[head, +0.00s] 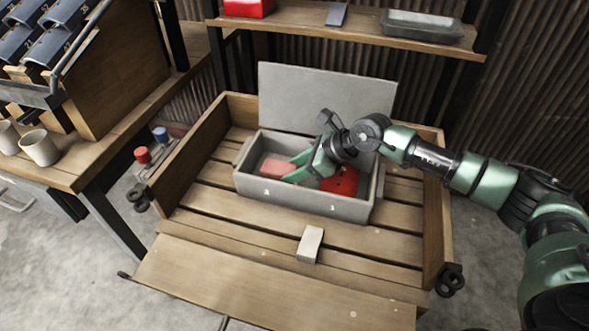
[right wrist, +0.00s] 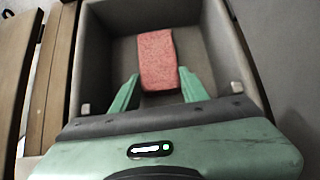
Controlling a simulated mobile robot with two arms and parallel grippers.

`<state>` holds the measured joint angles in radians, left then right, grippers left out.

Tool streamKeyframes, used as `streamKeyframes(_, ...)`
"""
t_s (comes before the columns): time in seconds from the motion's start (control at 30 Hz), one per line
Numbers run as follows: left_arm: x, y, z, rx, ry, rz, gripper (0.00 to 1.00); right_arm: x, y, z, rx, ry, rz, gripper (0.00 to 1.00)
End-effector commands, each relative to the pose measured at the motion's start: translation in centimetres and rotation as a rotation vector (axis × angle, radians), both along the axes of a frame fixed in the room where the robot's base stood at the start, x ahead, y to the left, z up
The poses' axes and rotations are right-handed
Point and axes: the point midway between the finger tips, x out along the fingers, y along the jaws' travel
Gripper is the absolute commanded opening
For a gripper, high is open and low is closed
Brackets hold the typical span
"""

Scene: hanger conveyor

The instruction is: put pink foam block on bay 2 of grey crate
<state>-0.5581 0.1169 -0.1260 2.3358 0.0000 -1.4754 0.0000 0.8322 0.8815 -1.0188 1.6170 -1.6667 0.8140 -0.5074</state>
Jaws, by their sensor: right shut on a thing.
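The pink foam block (head: 277,168) is inside the left bay of the grey crate (head: 300,200), low between its walls. My right gripper (head: 291,170) reaches down into the crate from the right and is shut on the block's near end. In the right wrist view the block (right wrist: 157,58) lies between the green fingertips (right wrist: 159,75) with its far end sticking out past them. Whether the block touches the bay floor is hard to tell. Numbers on the crate front are too small to read surely. My left gripper is not in view.
A red thing (head: 341,182) lies in the crate's right bay, partly behind my gripper. A small pale block (head: 310,244) stands on the wooden slats in front of the crate.

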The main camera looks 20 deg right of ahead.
Motion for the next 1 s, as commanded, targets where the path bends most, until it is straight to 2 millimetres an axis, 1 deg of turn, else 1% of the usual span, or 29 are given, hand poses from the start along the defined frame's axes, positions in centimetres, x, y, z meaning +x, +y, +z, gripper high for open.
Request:
streamKeyframes(0.13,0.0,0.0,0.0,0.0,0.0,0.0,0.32,0.0,0.0,0.0,0.0,0.0,0.0,0.07)
streamKeyframes(0.27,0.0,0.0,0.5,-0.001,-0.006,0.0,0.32,0.0,0.0,-0.2,0.0,0.0,0.0,0.07)
streamKeyframes(0.3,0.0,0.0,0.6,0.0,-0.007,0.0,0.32,0.0,0.0,-0.2,0.0,0.0,0.0,0.5)
streamKeyframes(0.37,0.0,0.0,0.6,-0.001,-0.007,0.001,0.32,0.0,0.0,-0.1,0.0,0.0,0.0,0.66)
streamKeyframes(0.77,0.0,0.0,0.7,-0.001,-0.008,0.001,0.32,0.0,0.0,0.1,0.0,0.0,0.0,0.66)
streamKeyframes(0.87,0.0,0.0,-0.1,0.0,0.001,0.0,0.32,-0.4,-0.8,1.0,-0.001,0.001,-0.001,0.66)
streamKeyframes(0.9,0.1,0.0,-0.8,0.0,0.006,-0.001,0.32,-0.7,-1.2,1.5,-0.001,0.0,-0.002,0.66)
streamKeyframes(1.0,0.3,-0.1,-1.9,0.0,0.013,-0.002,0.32,-1.6,-2.5,3.1,-0.001,-0.002,-0.002,0.66)
